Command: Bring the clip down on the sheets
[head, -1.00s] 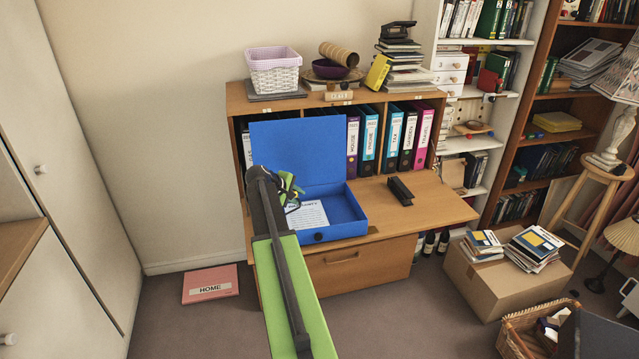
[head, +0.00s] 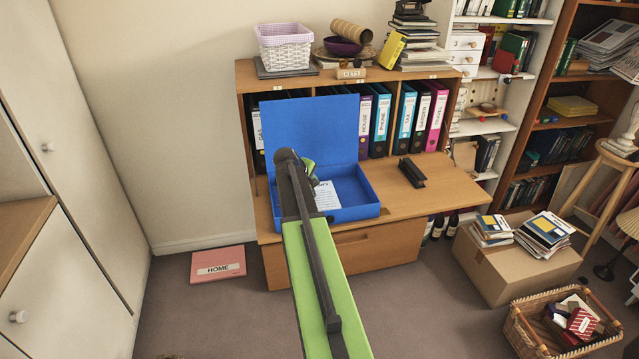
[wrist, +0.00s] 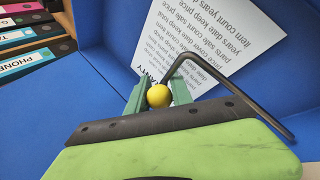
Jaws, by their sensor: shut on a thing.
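The open blue box file (head: 345,214) lies on the desk flap with its lid raised at the back. White printed sheets (head: 326,195) lie inside; they also show in the wrist view (wrist: 225,35). The clip (wrist: 228,82) is a dark bent bar with a yellow knob (wrist: 158,96) at its end. My gripper (wrist: 158,92) is shut on the yellow knob, its green fingers on either side. The bar crosses in front of the sheets; whether it touches them I cannot tell. In the head view my gripper (head: 311,172) is over the box's left part, its fingertips mostly hidden.
Binders (head: 406,110) stand in the bureau behind the box. A black hole punch or stapler-like object (head: 411,172) lies on the flap to the right. A pink HOME folder (head: 218,264) lies on the floor. A carton (head: 515,260) and wicker basket (head: 560,325) stand right.

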